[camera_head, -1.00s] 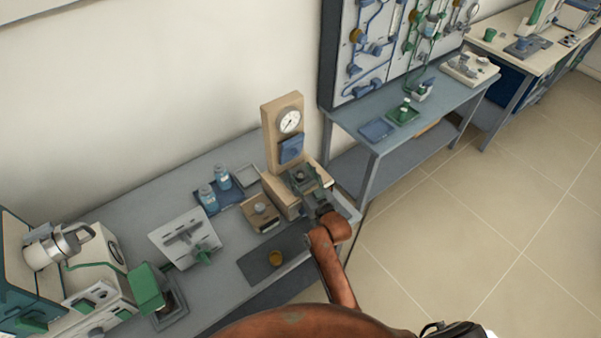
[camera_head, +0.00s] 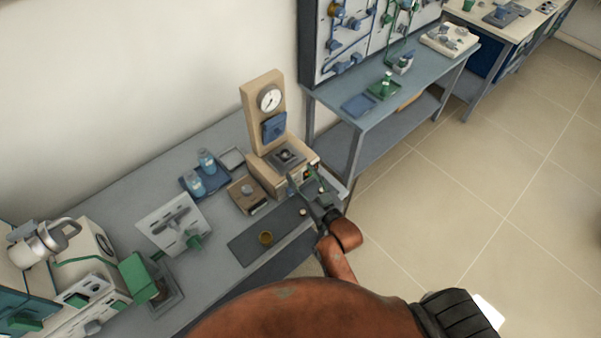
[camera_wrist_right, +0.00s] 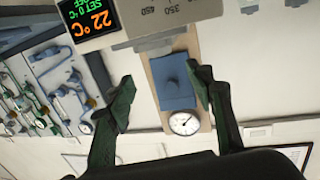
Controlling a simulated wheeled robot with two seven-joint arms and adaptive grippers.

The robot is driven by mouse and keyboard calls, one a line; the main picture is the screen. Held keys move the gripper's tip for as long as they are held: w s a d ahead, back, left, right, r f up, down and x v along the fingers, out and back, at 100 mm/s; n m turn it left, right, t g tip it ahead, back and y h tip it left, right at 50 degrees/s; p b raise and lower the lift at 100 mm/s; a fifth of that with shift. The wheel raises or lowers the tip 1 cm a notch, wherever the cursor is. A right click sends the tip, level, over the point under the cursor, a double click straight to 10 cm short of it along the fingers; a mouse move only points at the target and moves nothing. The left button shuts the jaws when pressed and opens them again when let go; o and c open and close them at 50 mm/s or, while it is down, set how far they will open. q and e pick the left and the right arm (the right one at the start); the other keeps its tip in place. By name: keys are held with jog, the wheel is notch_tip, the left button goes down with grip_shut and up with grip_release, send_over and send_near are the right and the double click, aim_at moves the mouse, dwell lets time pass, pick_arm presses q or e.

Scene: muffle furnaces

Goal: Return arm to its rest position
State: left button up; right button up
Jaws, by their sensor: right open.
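My right gripper (camera_head: 308,186) is at the front right side of the tan device with a dial gauge (camera_head: 262,115), near the bench's front edge. Its two dark green fingers are spread with nothing between them. In the right wrist view the open gripper (camera_wrist_right: 163,88) shows upside down against the device, with its blue box (camera_wrist_right: 175,82) and round gauge (camera_wrist_right: 185,123) behind. I cannot tell whether a finger touches the device. My orange-brown right arm fills the lower middle of the head view. My left gripper is not in view.
A second table (camera_head: 420,75) stands at the back right. Open tiled floor (camera_head: 470,200) lies right.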

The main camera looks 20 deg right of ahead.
dwell(0.3)
jog(key=s+d+f+g, duration=0.1)
jog(key=s+f, duration=0.1)
jog(key=f, duration=0.1)
jog(key=s+d+f+g, duration=0.1)
jog(key=s+f, duration=0.1)
jog(key=shift+d+f+g+h, duration=0.15)
jog(key=shift+d+g+h, duration=0.15)
jog(key=shift+d+h, duration=0.1)
jog(key=s+d+f+m+g+h, duration=0.1)
jog(key=s+d+f+g, duration=0.3)
jog(key=s, duration=0.6)
jog(key=s+d+f+g+h, duration=0.1)
jog(key=s+d+f+g, duration=0.25)
jog(key=s, duration=0.65)
jog(key=s+d+f+m+g+h, duration=0.1)
jog(key=s+d+f+g, duration=0.25)
jog(key=s, duration=0.65)
jog(key=s+a+f+n+g, duration=0.1)
jog(key=s+f, duration=0.1)
jog(key=f, duration=1.4)
jog(key=s+a+f+g, duration=0.1)
jog(key=f, duration=1.4)
jog(key=s+f+g, duration=0.1)
jog(key=s+f, duration=1.5)
jog(key=s, duration=0.3)
jog(key=shift+s+d+n+y, duration=0.2)
jog(key=shift+s+n+y, duration=0.1)
jog(key=shift+y, duration=0.1)
